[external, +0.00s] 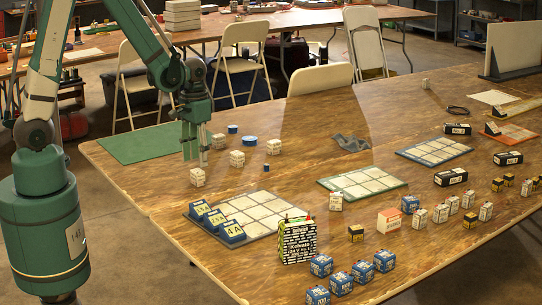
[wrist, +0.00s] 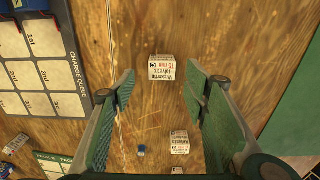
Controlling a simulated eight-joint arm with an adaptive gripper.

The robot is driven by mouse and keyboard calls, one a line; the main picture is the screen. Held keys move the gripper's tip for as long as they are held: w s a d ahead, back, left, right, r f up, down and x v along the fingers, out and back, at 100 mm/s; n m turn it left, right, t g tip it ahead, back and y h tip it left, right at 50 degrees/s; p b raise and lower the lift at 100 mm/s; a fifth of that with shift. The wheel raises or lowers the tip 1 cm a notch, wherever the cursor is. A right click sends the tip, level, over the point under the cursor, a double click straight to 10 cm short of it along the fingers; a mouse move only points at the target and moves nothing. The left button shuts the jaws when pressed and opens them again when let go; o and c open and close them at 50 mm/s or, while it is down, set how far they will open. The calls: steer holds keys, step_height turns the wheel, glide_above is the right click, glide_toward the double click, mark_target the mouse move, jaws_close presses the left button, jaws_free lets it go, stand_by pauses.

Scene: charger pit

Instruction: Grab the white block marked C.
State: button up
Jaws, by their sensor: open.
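My gripper (external: 195,157) points down over the left part of the table, open and empty. In the wrist view, a white block with black and red print (wrist: 162,68) lies between and just beyond the fingertips (wrist: 161,84); it appears to be the block below my gripper in the external view (external: 197,177). A small dark mark shows on it, but I cannot read it surely as C. A second white printed block (wrist: 180,142) lies lower in the wrist view, and also shows to the right of my gripper (external: 237,158). Another white block (external: 218,141) stands behind.
A charge queue board (wrist: 56,72) with blue blocks (external: 232,231) lies beside the white blocks. A small blue piece (wrist: 141,151), a blue disc (external: 249,141) and a green mat (external: 146,143) are near.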

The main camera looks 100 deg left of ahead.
mark_target(198, 171)
steer(key=shift+f, duration=0.4)
steer(key=shift+s+a+f+b, duration=0.1)
steer(key=shift+f+b, duration=0.35)
steer(key=shift+f, duration=0.85)
steer(key=shift+a+f+b, duration=0.1)
steer(key=shift+f+b, duration=0.3)
steer(key=shift+f, duration=0.9)
steer(key=c, duration=1.1)
